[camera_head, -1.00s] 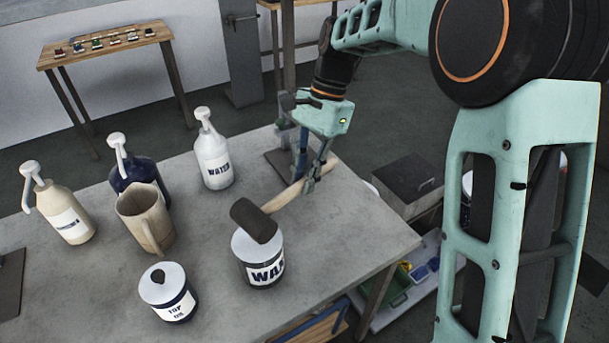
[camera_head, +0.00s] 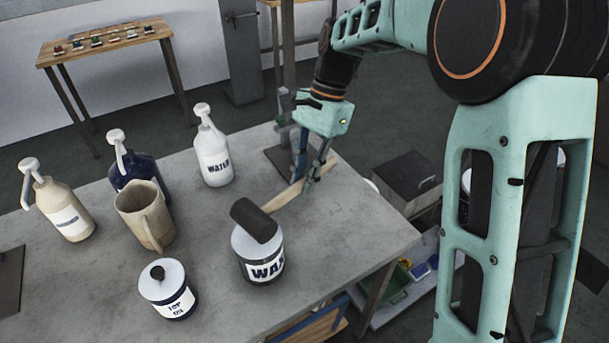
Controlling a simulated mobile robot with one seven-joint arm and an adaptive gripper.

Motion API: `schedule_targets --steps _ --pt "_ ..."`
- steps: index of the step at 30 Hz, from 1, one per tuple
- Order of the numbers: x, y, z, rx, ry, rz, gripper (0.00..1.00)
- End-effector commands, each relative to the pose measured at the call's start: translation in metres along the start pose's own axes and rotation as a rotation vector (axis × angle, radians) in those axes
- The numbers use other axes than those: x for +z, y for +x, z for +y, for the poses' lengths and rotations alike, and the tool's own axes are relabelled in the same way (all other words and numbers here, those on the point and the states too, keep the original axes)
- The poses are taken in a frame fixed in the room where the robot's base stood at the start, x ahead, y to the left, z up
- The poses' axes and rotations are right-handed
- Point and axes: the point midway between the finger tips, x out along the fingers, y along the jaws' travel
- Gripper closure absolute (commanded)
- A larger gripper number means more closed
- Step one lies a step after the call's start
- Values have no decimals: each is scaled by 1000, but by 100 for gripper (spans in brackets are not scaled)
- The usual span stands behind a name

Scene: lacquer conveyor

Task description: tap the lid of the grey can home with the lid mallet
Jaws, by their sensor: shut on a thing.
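My gripper (camera_head: 308,180) is shut on the wooden handle of the lid mallet (camera_head: 254,221), toward the handle's far end. The mallet's dark cylindrical head lies over the pale lid of the can marked WAX (camera_head: 262,268), which has a dark grey lower band. The head covers the back right part of the lid. I cannot tell whether the head touches the lid or hovers just above it, or how far the lid is seated. The can stands upright on the grey table.
A smaller can (camera_head: 178,304) with a dark knob on top stands to the left. A beige jug (camera_head: 153,228), a dark pump bottle (camera_head: 134,172), a cream pump bottle (camera_head: 67,212) and a white WATER bottle (camera_head: 214,158) stand behind. The table (camera_head: 345,235) right of the can is clear.

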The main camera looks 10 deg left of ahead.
Motion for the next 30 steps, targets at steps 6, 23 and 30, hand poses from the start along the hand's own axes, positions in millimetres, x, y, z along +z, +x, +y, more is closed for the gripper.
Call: schedule_targets --steps 6,23,30 --pt "0 0 0 2 0 0 100" --pt "14 -39 0 1 -1 0 100" --pt "21 -57 0 1 -1 0 100"
